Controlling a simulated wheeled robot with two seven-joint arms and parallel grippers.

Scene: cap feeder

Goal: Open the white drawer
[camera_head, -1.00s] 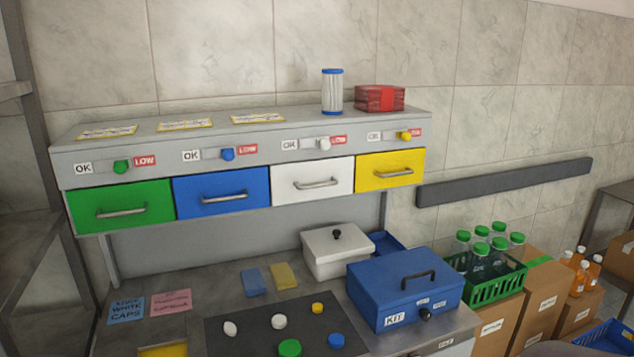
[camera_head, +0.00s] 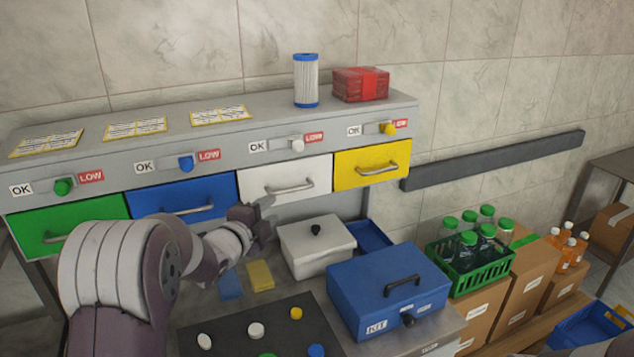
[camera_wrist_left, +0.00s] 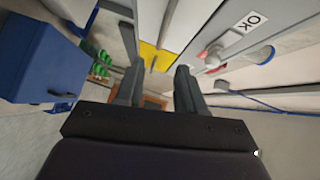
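The white drawer (camera_head: 262,184) is shut in the grey cabinet, between the blue and yellow drawers. Its metal bar handle (camera_head: 290,187) shows in the head view. My left gripper (camera_head: 266,203) is just in front of the drawer's lower part, near the left end of the handle. In the left wrist view its two fingers (camera_wrist_left: 158,88) are apart with nothing gripped between them. A white front (camera_wrist_left: 150,18) shows beyond the fingers, with the yellow drawer (camera_wrist_left: 158,57) past it. I cannot tell whether the fingers touch the handle. My right gripper is not in view.
The blue drawer (camera_head: 160,199) and yellow drawer (camera_head: 350,168) flank the white one. A white lidded box (camera_head: 310,250) and a blue kit box (camera_head: 375,290) stand on the counter below. A filter cylinder (camera_head: 306,82) and red pack (camera_head: 350,85) sit on the cabinet.

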